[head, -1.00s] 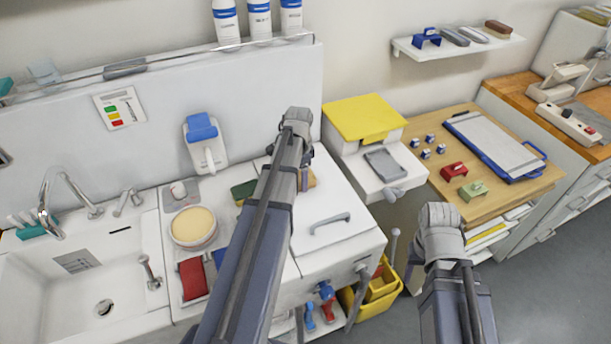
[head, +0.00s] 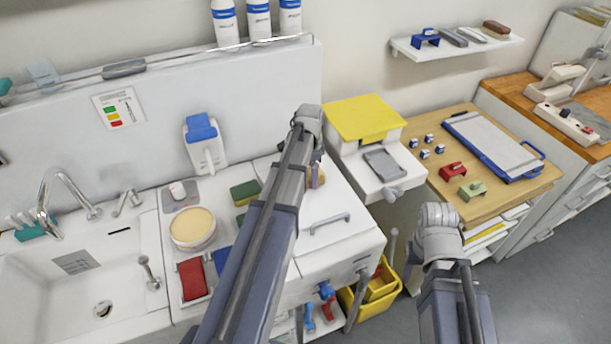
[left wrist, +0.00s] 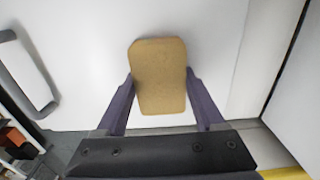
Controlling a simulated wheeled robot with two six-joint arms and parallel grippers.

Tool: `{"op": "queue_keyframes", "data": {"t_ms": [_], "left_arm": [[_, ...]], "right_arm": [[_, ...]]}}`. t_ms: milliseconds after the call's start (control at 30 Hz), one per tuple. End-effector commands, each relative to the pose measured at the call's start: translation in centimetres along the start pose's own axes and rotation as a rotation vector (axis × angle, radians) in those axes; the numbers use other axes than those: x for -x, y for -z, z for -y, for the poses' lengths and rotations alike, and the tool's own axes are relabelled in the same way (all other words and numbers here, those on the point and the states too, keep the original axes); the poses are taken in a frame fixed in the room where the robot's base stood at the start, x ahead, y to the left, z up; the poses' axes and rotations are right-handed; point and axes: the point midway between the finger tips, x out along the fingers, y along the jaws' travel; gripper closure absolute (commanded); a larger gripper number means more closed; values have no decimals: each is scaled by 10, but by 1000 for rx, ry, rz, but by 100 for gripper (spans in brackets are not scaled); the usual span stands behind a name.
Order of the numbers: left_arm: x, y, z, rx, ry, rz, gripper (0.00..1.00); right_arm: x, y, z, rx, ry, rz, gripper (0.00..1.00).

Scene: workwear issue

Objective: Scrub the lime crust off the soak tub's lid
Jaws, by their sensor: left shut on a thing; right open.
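The soak tub's lid (head: 345,205) is a white panel with a grey bar handle (head: 330,223) near its front edge. My left gripper (left wrist: 159,82) is shut on a tan scrubbing pad (left wrist: 160,75), held between its two fingers over the white lid. In the head view the pad (head: 318,178) shows only partly behind my left arm. I cannot tell whether it touches the lid. No crust shows on the visible part of the lid; my arm and the pad hide some of it. My right gripper (head: 438,222) is over the floor gap right of the tub, its fingers hidden.
Left of the lid are a green sponge (head: 244,192), a round cream-topped tub (head: 193,228), a red cloth (head: 193,279) and the sink (head: 60,285). A yellow-lidded white bin (head: 363,117) stands at the lid's back right. A yellow bucket (head: 375,300) is below.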

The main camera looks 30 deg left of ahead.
Motion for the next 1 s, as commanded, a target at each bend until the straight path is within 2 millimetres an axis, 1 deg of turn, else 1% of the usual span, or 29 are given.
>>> {"op": "queue_keyframes", "data": {"t_ms": [33,167,567,867,1000], "left_arm": [[-1,4,0,-3,0,-7,74],[0,9,0,-4,0,-8,74],[2,40,0,-3,0,-7,74],[2,40,0,-1,0,-5,74],[6,40,0,-1,0,-4,74]], "right_arm": [[-1,0,0,0,0,0,50],[0,0,0,0,0,0,50],[1,0,0,0,0,0,50],[2,0,0,0,0,0,50],[6,0,-1,0,0,0,50]]}}
